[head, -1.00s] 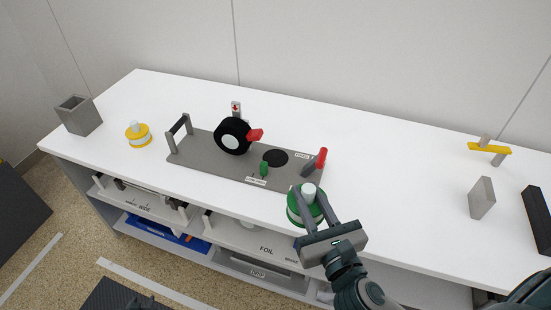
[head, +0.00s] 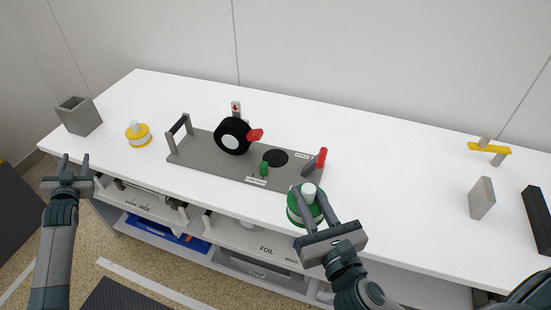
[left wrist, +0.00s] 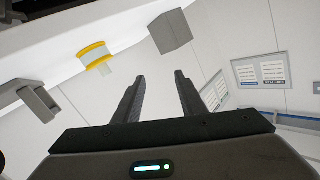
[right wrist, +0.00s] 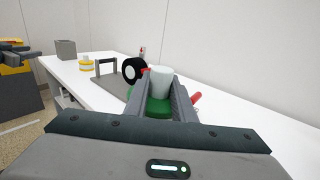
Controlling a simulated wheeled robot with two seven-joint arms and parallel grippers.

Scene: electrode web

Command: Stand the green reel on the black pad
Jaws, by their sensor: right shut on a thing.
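The green reel (head: 294,209) has green flanges and a white core top, and stands upright at the table's front edge. My right gripper (head: 315,200) is shut on its white top; the reel also shows between the fingers in the right wrist view (right wrist: 158,106). The black pad (head: 279,157) is a round black disc on the grey plate, up and left of the reel, with nothing on it. My left gripper (head: 75,162) is open and empty off the table's front left edge; its spread fingers show in the left wrist view (left wrist: 158,98).
On the grey plate (head: 205,165) stand a black wheel (head: 232,136) with a red lever, a small green peg (head: 264,169), a red-topped lever (head: 320,160) and a handle. A yellow reel (head: 138,135) and grey box (head: 80,117) stand left. A grey block (head: 482,198) stands right.

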